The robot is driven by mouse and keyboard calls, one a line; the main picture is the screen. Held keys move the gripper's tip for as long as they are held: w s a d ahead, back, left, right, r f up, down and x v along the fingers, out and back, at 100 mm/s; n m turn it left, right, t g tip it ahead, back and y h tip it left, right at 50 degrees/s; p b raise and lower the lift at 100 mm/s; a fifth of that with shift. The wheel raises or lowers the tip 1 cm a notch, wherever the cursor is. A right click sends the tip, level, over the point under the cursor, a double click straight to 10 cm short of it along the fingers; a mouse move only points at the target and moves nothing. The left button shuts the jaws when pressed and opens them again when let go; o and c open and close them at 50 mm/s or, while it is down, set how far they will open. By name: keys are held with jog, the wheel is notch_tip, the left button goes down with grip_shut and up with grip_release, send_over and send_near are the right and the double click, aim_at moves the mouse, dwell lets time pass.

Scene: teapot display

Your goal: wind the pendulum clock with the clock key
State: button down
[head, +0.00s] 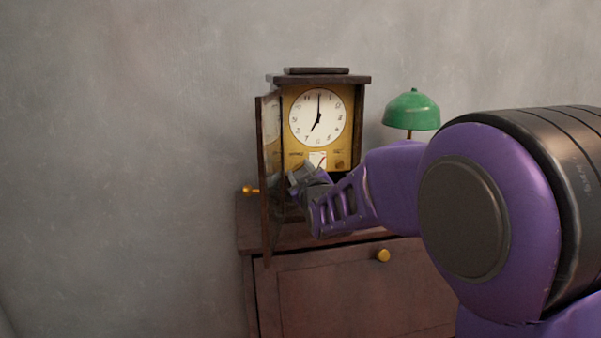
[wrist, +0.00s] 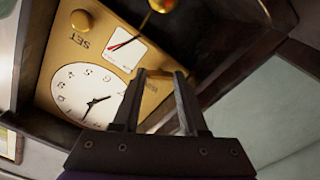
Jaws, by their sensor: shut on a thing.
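The pendulum clock (head: 345,92) stands on the cabinet with its glass door (head: 264,185) swung open to the left. Its white dial (head: 317,117) shows about seven. The clock's gold front (wrist: 112,28) fills much of the wrist view, turned over, with a SET knob (wrist: 82,20). My gripper (head: 294,180) is at the lower left of the clock front. In the wrist view my gripper (wrist: 161,76) is shut on the clock key, which is mostly hidden between the fingertips beside the winding label. I cannot tell whether the key sits in the winding hole.
The brown cabinet (head: 350,290) has a gold knob (head: 383,255). A green lamp (head: 411,110) stands right of the clock, behind my arm. The open door is close to the left of my gripper. A gold pendulum bob (wrist: 162,5) shows at the wrist view's top.

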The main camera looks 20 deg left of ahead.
jog(key=m, duration=1.2)
jog(key=shift+r, duration=0.15)
jog(key=shift+m, duration=0.3)
jog(key=shift+c, duration=2.2)
grip_release()
